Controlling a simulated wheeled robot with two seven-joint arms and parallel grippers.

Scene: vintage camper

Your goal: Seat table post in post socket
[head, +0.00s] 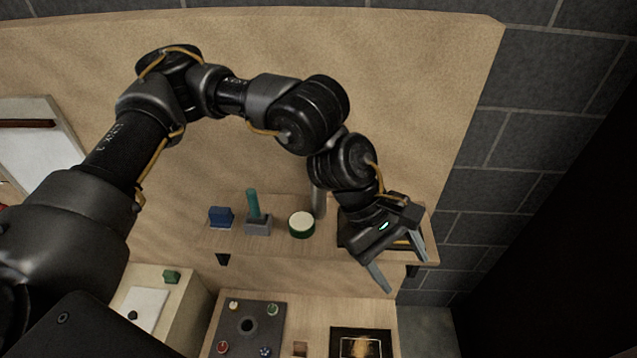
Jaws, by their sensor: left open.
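On the wall shelf, a teal upright peg (252,203) stands in a grey block (258,225). A plain grey cylinder (319,203) stands farther right on the shelf, partly hidden behind my arm. I cannot tell for certain which of these is the table post. On the lower counter, a dark plate (270,338) has a round black hole or ring (248,326) at its middle, which may be the post socket. My left gripper (403,273) is open and empty, its fingers pointing down in front of the shelf's right end. My right gripper is not in view.
The shelf (285,248) also holds a blue block (220,216), a green-and-white round item (301,224) and a dark item behind my gripper. Small coloured pieces sit at the plate's corners. A black-framed panel (360,343) lies at the right of the lower counter (310,310).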

